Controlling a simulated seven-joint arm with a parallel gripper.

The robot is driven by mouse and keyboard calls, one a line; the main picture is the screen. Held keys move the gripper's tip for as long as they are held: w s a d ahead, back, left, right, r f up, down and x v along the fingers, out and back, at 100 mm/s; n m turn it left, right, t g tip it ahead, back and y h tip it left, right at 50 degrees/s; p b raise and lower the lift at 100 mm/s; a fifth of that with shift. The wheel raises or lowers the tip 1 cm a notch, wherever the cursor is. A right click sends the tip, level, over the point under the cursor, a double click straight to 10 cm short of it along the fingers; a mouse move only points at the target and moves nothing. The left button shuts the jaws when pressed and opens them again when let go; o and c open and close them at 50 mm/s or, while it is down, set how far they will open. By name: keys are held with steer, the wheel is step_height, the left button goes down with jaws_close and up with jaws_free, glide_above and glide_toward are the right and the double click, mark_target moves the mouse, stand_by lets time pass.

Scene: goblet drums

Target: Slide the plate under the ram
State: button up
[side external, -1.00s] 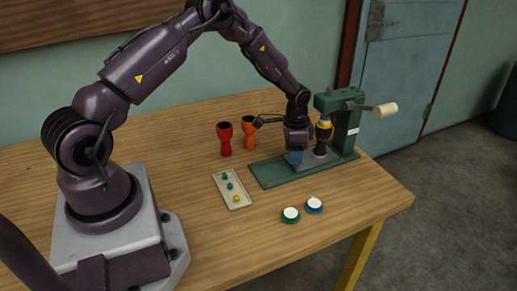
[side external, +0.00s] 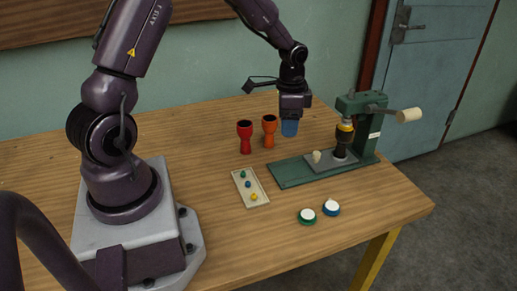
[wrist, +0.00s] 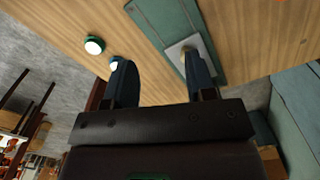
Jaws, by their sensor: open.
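The grey plate (side external: 345,161) lies on the green press base (side external: 297,172), with a cream knob (side external: 317,156) at its left end. A black piece (side external: 346,145) stands at the plate's right part, directly below the yellow-banded ram (side external: 345,126); I cannot tell whether they touch. My gripper (side external: 289,128) is open and empty, raised above and behind the base, left of the ram. In the wrist view my open fingers (wrist: 158,65) are apart, and the plate (wrist: 175,51) shows partly hidden behind one finger.
A red goblet drum (side external: 245,137) and an orange one (side external: 269,131) stand left of the press. A cream tray (side external: 262,187) holds small coloured pieces. Two white-topped discs, green (side external: 307,216) and blue (side external: 331,208), lie in front. The press lever (side external: 394,114) sticks out right.

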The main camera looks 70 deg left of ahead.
steer(key=w+r+m, duration=0.3)
steer(key=w, duration=0.5)
steer(key=m, duration=0.6)
glide_above(281, 227)
step_height(281, 227, down, 8)
step_height(281, 227, down, 10)
steer(key=shift+r, duration=0.1)
step_height(281, 227, up, 13)
steer(key=s+a+r+n+g+y, duration=0.1)
steer(key=s+a+r+n, duration=0.3)
steer(key=n, duration=0.3)
steer(key=shift+a+r+y, duration=0.2)
steer(key=shift+r+y, duration=0.1)
steer(key=shift+r, duration=0.1)
